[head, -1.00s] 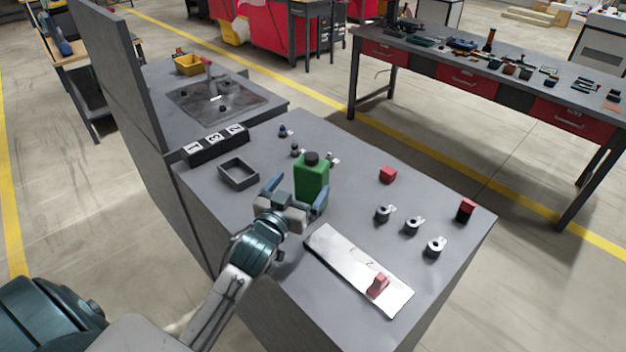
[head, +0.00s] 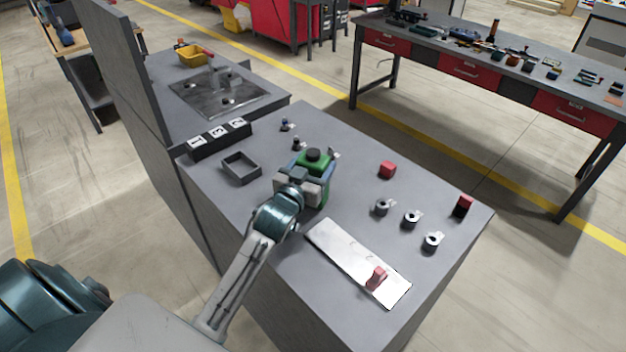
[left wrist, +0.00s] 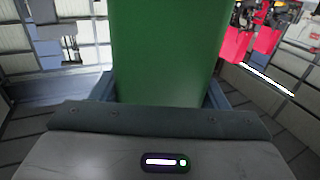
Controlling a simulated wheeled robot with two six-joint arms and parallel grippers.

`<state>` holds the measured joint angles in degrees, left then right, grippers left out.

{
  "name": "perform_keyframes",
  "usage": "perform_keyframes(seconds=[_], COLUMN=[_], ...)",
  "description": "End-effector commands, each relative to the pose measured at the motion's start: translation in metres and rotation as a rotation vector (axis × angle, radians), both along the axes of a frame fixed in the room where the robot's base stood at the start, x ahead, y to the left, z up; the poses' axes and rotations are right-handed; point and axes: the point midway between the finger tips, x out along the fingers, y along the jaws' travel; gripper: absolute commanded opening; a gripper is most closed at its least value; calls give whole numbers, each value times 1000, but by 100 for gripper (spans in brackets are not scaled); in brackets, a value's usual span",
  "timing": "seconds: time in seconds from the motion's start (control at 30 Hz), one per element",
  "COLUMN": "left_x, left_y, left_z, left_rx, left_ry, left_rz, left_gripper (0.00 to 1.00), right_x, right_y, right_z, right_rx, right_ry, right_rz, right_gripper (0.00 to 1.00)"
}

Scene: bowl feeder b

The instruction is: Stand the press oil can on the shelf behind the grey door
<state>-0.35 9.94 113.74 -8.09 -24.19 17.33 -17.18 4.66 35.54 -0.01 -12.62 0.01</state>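The press oil can, green with a dark cap (head: 314,155), stands upright on the grey bench top. Its green body fills the middle of the left wrist view (left wrist: 165,50). My left gripper (head: 314,172) has one finger on each side of the can; in the left wrist view (left wrist: 162,92) I see no gap between fingers and can, so it looks shut on it. A tall grey upright panel (head: 115,75) stands at the left; I cannot tell whether it is the grey door. No shelf is visible behind it. My right gripper is not in view.
On the bench are a small grey tray (head: 241,168), a numbered block (head: 218,138), a red cube (head: 388,169), several grey round parts, a dark-red block (head: 462,206) and a white plate (head: 345,255). A yellow bin (head: 193,56) sits on the back counter.

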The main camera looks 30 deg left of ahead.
Motion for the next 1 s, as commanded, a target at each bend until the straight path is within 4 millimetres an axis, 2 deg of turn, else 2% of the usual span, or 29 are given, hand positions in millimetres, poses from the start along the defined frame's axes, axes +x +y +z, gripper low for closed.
perform_keyframes(seconds=[0.03,0.3,0.63,0.77,0.83,1.0], left_x=[0,0,0,0,1,-20], left_y=[0,0,0,0,0,18], left_z=[0,1,7,21,34,37], left_rx=[0,0,0,2,3,8], left_ry=[0,-3,-5,-9,-11,-4], left_rz=[0,0,0,-1,0,-1], left_gripper=[54,4,4,4,4,4], right_x=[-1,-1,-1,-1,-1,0], right_y=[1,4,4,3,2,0], right_z=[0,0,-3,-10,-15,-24], right_rx=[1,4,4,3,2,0], right_ry=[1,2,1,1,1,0], right_rz=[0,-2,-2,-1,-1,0], right_gripper=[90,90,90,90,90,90])
